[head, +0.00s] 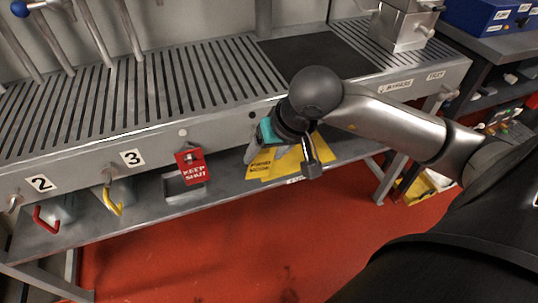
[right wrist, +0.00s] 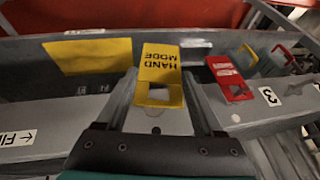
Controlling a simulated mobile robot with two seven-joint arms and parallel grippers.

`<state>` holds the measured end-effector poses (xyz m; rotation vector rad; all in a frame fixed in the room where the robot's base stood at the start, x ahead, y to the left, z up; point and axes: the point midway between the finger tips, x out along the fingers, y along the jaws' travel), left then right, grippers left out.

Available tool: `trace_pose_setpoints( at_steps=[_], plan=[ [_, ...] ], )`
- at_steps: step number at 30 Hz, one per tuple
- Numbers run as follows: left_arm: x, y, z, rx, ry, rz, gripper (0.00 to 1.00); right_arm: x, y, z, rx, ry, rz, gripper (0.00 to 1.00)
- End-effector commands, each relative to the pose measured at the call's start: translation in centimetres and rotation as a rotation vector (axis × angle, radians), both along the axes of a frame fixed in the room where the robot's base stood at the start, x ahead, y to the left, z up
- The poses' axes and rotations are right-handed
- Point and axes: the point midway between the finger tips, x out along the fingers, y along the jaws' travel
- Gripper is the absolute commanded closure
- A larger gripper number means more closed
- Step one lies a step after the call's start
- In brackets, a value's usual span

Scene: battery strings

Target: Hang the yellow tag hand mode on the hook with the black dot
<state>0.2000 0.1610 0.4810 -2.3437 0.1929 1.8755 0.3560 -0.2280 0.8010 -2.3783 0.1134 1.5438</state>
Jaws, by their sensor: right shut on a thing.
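The yellow hand mode tag (right wrist: 160,65) is between the two fingers of my right gripper (right wrist: 163,112) in the right wrist view, with a square opening near its gripped end. In the head view the tag (head: 261,165) hangs below the right gripper (head: 252,152), in front of the bench's front rail (head: 225,126). The gripper is shut on it. A small dark dot (right wrist: 156,130) shows on the rail between the fingers in the wrist view. The hook there is hidden, so I cannot tell whether the tag touches it. My left gripper is not in view.
A red KEEP SHUT tag (head: 191,163) hangs on the rail left of the gripper, under a pale dot (head: 183,132). A yellow sheet (right wrist: 90,56) lies beyond the tag.

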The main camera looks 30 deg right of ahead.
Motion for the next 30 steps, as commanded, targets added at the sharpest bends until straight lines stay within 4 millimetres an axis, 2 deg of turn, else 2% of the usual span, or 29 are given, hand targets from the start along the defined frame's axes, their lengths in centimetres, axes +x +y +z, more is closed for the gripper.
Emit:
trace_pose_setpoints(
  at_steps=[11,18,30],
  plan=[
    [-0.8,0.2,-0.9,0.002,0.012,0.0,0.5,2.3,-0.5,-0.1,0.0,-0.002,-0.002,0.84],
    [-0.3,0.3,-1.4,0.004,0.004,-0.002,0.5,3.5,-0.8,-0.4,-0.001,-0.001,0.002,0.84],
    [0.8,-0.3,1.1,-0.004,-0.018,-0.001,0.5,4.3,-1.0,-1.1,-0.002,-0.001,0.0,0.84]
  ],
)
